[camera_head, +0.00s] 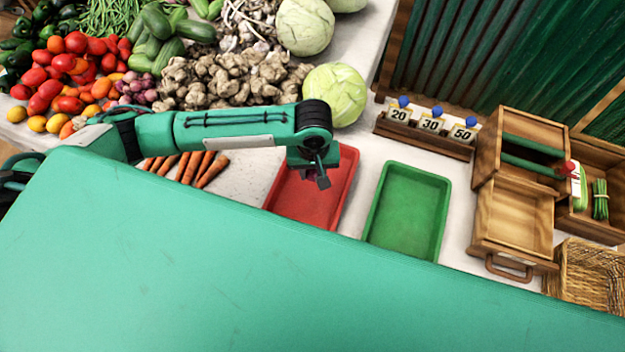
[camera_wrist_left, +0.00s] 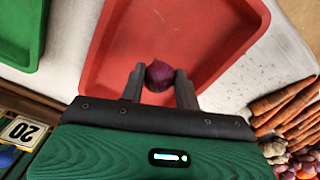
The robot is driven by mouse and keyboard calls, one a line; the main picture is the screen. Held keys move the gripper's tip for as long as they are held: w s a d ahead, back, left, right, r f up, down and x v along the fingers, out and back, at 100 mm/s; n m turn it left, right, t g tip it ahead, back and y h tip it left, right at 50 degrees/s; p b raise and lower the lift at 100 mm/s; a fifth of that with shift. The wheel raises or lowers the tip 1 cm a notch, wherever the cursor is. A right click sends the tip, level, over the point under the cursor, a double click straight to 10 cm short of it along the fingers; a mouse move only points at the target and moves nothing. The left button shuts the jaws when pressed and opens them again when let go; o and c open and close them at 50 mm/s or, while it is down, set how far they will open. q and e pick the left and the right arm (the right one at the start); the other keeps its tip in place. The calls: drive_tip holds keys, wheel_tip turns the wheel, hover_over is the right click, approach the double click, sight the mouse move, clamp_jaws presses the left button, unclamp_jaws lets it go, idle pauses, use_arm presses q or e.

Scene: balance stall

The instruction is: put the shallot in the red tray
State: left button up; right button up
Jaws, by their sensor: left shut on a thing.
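The shallot (camera_wrist_left: 159,76) is round and purple and sits between the two fingers of my left gripper (camera_wrist_left: 160,85) in the left wrist view. The gripper is shut on it. The red tray (camera_wrist_left: 225,40) lies beneath and beyond the fingers, and no contact between the shallot and the tray can be made out. In the head view my left gripper (camera_head: 322,180) is over the red tray (camera_head: 335,200), near its upper part, and the shallot cannot be made out there. My right gripper is not in view.
An empty green tray (camera_head: 408,212) lies right of the red one. Carrots (camera_head: 195,168) lie to its left. Price cards (camera_head: 432,125) and a wooden drawer box (camera_head: 515,205) stand at right.

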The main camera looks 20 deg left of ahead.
sight(313, 188)
use_arm(q)
drive_tip(key=shift+f, duration=0.85)
wheel_tip(313, 188, down, 3)
drive_tip(key=shift+f, duration=0.6)
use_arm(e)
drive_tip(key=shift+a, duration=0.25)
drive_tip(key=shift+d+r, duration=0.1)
use_arm(q)
drive_tip(key=o, duration=0.9)
drive_tip(key=shift+f, duration=0.15)
drive_tip(key=shift+o, duration=0.2)
